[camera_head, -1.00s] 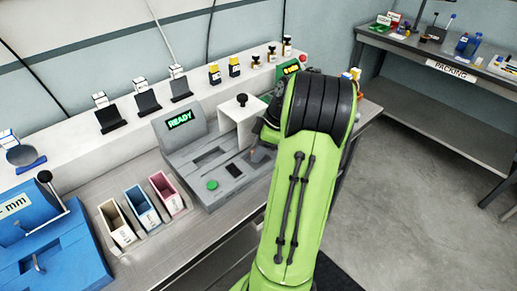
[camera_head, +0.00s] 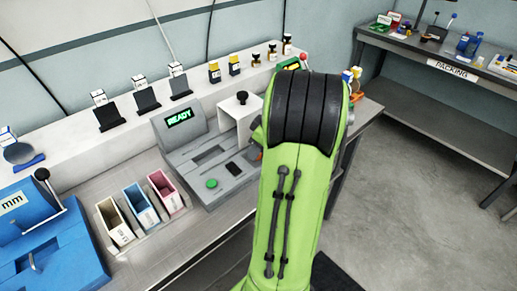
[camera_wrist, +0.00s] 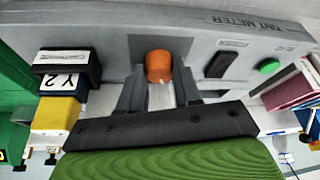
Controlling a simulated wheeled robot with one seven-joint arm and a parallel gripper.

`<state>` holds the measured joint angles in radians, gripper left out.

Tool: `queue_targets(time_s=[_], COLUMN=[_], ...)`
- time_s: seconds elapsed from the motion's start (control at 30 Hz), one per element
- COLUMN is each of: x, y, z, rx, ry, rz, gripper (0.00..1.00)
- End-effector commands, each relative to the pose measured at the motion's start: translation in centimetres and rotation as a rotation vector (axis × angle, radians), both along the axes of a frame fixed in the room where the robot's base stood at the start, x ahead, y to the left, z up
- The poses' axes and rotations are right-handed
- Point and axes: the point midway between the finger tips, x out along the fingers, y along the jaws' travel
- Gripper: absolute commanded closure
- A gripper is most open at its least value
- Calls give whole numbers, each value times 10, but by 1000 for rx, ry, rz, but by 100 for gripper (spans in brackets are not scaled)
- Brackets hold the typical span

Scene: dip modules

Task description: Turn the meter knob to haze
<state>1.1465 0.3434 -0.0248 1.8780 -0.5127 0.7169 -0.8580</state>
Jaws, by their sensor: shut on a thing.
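The grey tint meter (camera_head: 204,158) stands on the bench in the head view, its display lit green with READY. In the wrist view its front panel (camera_wrist: 205,50) fills the upper part, with the orange knob (camera_wrist: 159,64) near the middle. My gripper (camera_wrist: 159,82) is shut on this knob, one dark finger on either side. In the head view my arm hides the gripper and nearly all of the knob. The knob's pointer and any haze marking are not readable; small print right of the knob is too small to read.
A black switch (camera_wrist: 221,64) and a green button (camera_wrist: 267,66) sit right of the knob. A box stack labelled Y2 (camera_wrist: 62,82) stands close on the left. Three open bins (camera_head: 167,192) stand beside the meter, and a white cover with a black knob (camera_head: 240,112) is behind.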

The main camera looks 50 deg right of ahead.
Motion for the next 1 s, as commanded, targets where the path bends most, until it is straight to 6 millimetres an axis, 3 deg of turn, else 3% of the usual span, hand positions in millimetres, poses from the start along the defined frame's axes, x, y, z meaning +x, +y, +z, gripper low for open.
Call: queue_targets(time_s=[1.0], x=[3], y=[5], z=[0], rx=[-1], ry=[0], rz=[-912], gripper=[98])
